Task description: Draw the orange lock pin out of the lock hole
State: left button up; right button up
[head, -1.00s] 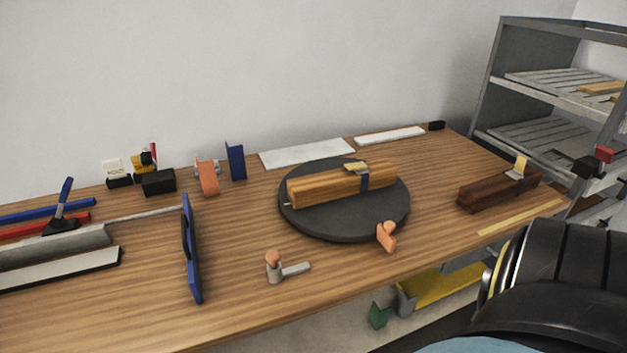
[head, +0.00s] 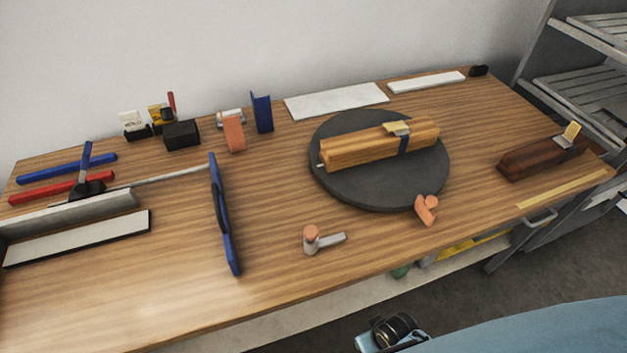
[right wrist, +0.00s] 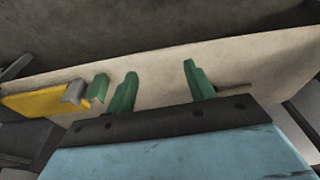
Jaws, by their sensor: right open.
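An orange piece with a rounded head (head: 426,209) stands at the front right edge of the dark round turntable (head: 335,185); it looks like the lock pin. The hole under it is hidden. A wooden block (head: 350,152) with a dark blue strap and a yellow-topped clip lies on the turntable. A grey lever with an orange knob (head: 312,236) stands on the table to the left. My right gripper (right wrist: 160,84) shows in the right wrist view with its green fingers apart and nothing between them, away from the orange piece. My left gripper is not in view.
A blue upright frame (head: 223,215) stands left of the lever. A dark red-brown block (head: 520,160) lies to the right. A grey rack (head: 590,90) stands at the far right. In the right wrist view, yellow (right wrist: 40,102) and green (right wrist: 98,88) parts lie on a pale surface.

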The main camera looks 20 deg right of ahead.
aim_at(311, 230)
jog(key=w+a+r+m+p, duration=0.1)
jog(key=w+a+r+p, duration=0.1)
jog(key=r, duration=0.7)
jog(key=w+a+r+m+y+p, duration=0.1)
jog(key=w+a+r, duration=0.4)
jog(key=r, duration=0.5)
jog(key=w+a+r+y+p, duration=0.1)
jog(key=w+a+r+p, duration=0.2)
jog(key=r, duration=0.7)
jog(key=shift+w+a+m, duration=0.2)
jog(key=shift+w, duration=0.35)
jog(key=shift+w+a+m, duration=0.2)
jog(key=shift+w, duration=0.3)
jog(key=w+r+m+g+h+p, duration=0.2)
jog(key=w+r+m, duration=0.5)
jog(key=r, duration=0.2)
pick_arm(q)
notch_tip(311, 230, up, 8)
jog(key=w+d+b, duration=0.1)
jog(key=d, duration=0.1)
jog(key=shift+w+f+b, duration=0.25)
jog(key=shift+b, duration=0.15)
pick_arm(e)
jog(key=f, duration=1.3)
jog(key=shift+w+d, duration=0.1)
jog(key=shift+d, duration=0.3)
jog(key=c, duration=1)
jog(key=o, duration=1)
